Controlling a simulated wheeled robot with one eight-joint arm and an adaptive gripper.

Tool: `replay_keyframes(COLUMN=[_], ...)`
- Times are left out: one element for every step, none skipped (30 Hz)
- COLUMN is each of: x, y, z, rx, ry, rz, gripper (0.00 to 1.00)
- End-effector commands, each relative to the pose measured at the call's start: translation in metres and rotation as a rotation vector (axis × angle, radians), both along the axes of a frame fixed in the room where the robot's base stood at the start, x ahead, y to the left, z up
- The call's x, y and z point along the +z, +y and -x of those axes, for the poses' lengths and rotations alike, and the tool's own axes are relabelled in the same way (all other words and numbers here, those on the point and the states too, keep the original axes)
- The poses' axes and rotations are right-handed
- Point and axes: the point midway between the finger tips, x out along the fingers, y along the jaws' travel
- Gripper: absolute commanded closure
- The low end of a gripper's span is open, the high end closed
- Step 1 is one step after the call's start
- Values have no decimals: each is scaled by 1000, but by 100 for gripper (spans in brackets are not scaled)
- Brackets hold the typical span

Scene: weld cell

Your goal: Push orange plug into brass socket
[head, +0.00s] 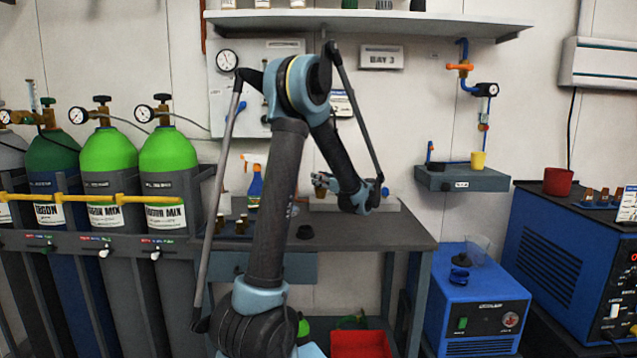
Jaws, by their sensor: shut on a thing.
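My gripper (321,181) is at the end of my arm, over the back of the dark workbench, left of the arm's lower wrist. It is small in the head view and shut on a small orange-brown piece, the orange plug (321,195), mostly hidden by the fingers. A low white block or panel (388,204) stands behind and right of the gripper. No brass socket can be told for sure; small brass-coloured pieces (240,225) stand on the bench at left, partly behind my arm. I cannot tell whether the plug touches anything.
Green gas cylinders (108,155) stand at left behind a yellow rail. A spray bottle (254,188) and a black round piece (305,232) are on the bench (395,235). A shelf (370,25) hangs above. Blue machines (485,300) stand at right. The bench's right front is clear.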

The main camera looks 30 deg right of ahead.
Motion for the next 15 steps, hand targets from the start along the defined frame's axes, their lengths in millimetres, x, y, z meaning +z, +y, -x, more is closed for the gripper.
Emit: replay_keyframes(x=[0,0,0,0,0,-1,-1,-1,-2,-2,-3,-3,-4,-4,-5], y=[0,0,0,0,0,0,0,0,0,0,0,0,0,0,0], z=[0,0,0,0,0,0,0,0,0,0,0,0,0,0,0], rx=[0,0,0,0,0,0,0,0,0,0,0,0,0,0,0], ry=[0,0,0,0,0,0,0,0,0,0,0,0,0,0,0], rz=[0,0,0,0,0,0,0,0,0,0,0,0,0,0,0], gripper=[91,91,91,91,91,91,91,91,91,91,91,91,91,91,91])
